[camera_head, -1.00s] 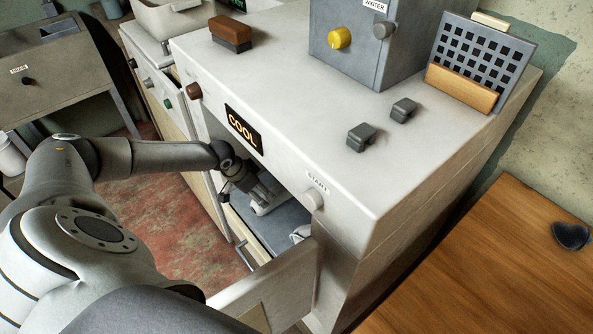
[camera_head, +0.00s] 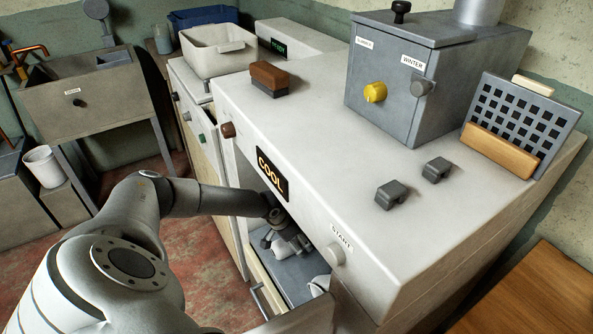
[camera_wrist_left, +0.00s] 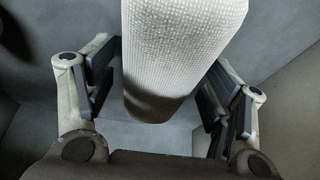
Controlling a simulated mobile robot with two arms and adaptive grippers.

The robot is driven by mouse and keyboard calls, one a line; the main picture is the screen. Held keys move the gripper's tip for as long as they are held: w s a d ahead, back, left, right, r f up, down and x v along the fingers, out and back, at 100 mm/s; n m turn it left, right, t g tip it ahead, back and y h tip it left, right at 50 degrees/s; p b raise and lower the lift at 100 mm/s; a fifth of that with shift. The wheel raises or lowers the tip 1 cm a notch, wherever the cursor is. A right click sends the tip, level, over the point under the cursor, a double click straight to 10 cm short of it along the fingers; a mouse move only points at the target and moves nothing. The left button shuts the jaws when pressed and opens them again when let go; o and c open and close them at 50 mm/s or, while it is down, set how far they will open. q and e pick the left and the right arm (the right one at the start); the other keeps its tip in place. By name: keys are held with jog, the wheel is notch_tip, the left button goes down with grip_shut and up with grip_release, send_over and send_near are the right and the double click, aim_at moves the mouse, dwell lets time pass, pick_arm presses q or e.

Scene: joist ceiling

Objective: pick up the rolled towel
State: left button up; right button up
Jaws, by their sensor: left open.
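A rolled towel (camera_wrist_left: 183,45), white with a waffle weave, fills the upper middle of the left wrist view. Its rounded near end lies between the two fingers of my left gripper (camera_wrist_left: 162,92). The fingers are open, with a gap visible beside the towel at its near end. In the head view, my left gripper (camera_head: 277,240) is inside the open compartment under the COOL display, next to a pale roll (camera_head: 287,248) that it partly hides. My right gripper is not in view.
The compartment has a grey floor (camera_head: 296,275) and an open door (camera_head: 310,318) in front. Another white cloth-like piece (camera_head: 320,284) lies near its right side. The white cabinet top (camera_head: 330,150) overhangs the arm. A brush (camera_head: 269,79) and a grey box (camera_head: 415,75) stand on top.

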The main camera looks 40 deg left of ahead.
pick_arm(q)
jog(key=c, duration=1.2)
jog(key=shift+o, duration=0.2)
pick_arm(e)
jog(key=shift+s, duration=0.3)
pick_arm(q)
jog(key=shift+r, duration=0.1)
